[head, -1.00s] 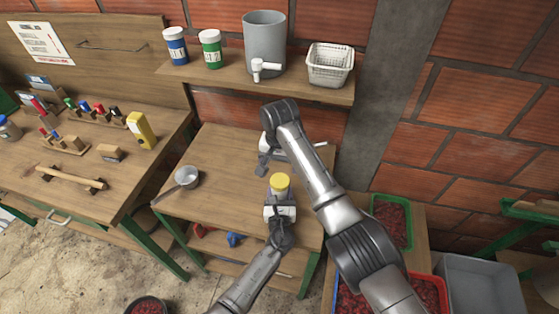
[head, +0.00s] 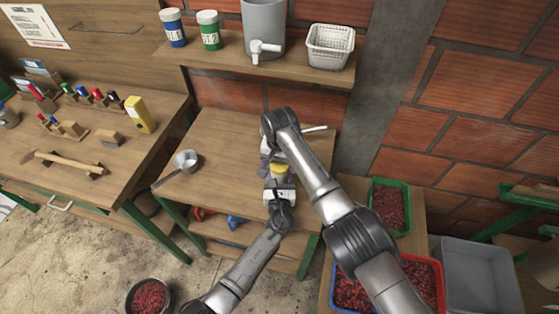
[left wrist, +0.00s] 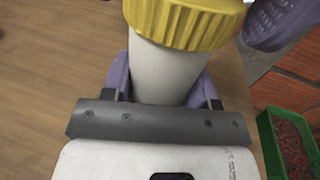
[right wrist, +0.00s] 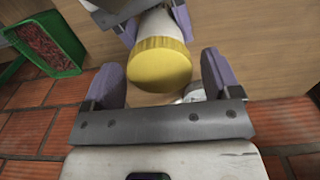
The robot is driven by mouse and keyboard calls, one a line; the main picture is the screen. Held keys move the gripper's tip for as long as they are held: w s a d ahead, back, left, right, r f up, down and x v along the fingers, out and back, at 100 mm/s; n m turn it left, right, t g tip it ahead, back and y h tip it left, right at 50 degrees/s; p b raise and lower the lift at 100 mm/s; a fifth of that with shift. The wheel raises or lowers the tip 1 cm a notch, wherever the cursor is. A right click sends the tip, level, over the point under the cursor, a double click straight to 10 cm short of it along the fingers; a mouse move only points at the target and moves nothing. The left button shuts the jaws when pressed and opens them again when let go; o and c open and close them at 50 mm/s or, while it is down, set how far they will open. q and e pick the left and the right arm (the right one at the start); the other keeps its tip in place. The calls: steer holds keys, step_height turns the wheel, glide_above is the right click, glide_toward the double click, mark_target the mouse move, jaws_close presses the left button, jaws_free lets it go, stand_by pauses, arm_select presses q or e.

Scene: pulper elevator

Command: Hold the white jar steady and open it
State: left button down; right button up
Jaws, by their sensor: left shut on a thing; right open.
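The white jar with a ribbed yellow lid (head: 279,169) stands upright over the small wooden table. My left gripper (head: 279,187) is shut around the jar's white body, below the lid; in the left wrist view the jar body (left wrist: 165,72) sits between its purple fingers. The lid is on the jar, and it also shows in the right wrist view (right wrist: 160,64). My right gripper (right wrist: 165,80) is open, with its fingers on either side of the lid's near edge and gaps to both. In the head view my right arm partly hides that gripper.
A metal pan (head: 187,160) sits at the left of the wooden table (head: 225,150). The shelf behind holds a grey bucket with a tap (head: 264,28), a white basket (head: 330,45) and two lidded jars. A green crate of red berries (head: 388,205) stands at right.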

mark_target(279, 164)
steer(key=shift+c, duration=0.5)
steer(key=c, duration=0.8)
steer(key=n, duration=0.6)
steer(key=shift+n, duration=0.3)
steer(key=shift+c, duration=0.2)
steer(key=shift+r, duration=0.2)
steer(key=shift+r, duration=0.9)
steer(key=shift+r, duration=0.1)
steer(key=shift+r, duration=1.95)
arm_select(q)
steer(key=shift+c, duration=1.6)
jaws_free()
